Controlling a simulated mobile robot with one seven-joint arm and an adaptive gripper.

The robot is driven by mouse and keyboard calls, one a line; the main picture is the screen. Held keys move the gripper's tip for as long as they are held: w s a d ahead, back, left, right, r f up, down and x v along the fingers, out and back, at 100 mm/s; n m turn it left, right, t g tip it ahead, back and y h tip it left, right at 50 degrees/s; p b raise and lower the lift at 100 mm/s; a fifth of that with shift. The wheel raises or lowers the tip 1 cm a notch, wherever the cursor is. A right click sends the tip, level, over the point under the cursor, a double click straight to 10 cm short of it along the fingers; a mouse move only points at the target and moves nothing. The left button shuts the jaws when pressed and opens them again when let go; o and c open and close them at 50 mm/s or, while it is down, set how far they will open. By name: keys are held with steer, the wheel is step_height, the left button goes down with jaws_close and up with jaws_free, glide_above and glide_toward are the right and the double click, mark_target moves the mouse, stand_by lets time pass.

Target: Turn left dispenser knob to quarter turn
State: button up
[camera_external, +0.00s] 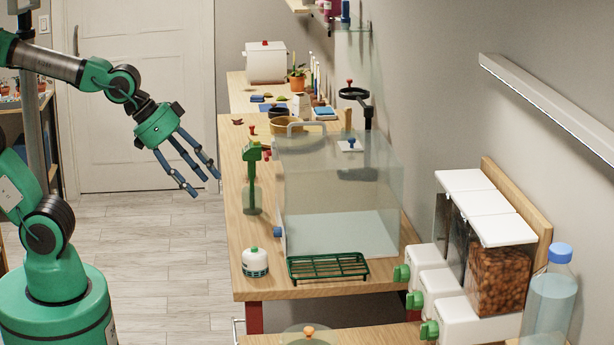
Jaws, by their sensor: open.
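The dispenser (487,208) stands at the right against the wall, with white lids, clear bins and white spouts in a row. Three green knobs are on the spout fronts. The leftmost and farthest is the left knob (401,273); the middle knob (414,300) and the nearest knob (429,330) follow toward the camera. The turn angle of the left knob is too small to tell. My gripper (205,184) is open and empty, in the air left of the wooden counter, far from the knobs and touching nothing.
A clear glass tank (340,185) stands on the counter (255,285) between my gripper and the dispenser. A blue-capped bottle (551,300) stands right of the dispenser. The floor (170,250) beside me is clear.

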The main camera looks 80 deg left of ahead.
steer(key=w+d+f+n+t+h+p, duration=0.1)
steer(key=w+d, duration=0.2)
steer(key=w, duration=0.3)
steer(key=w+d+t, duration=0.1)
steer(key=w+d, duration=0.3)
steer(key=w, duration=0.1)
steer(key=n+t+p, duration=0.4)
steer(key=n+t, duration=0.4)
glide_toward(401, 274)
steer(key=s+a+f, duration=0.1)
steer(key=s+a, duration=0.1)
steer(key=s, duration=0.3)
steer(key=shift+s+a+f, duration=0.2)
steer(key=shift+s+a, duration=0.05)
steer(key=shift+w, duration=0.1)
steer(key=w+d+b, duration=0.1)
steer(key=w+b, duration=0.1)
steer(key=w, duration=1.1)
steer(key=shift+w+d+h, duration=0.25)
steer(key=shift+d+h, duration=0.05)
steer(key=shift+d, duration=0.1)
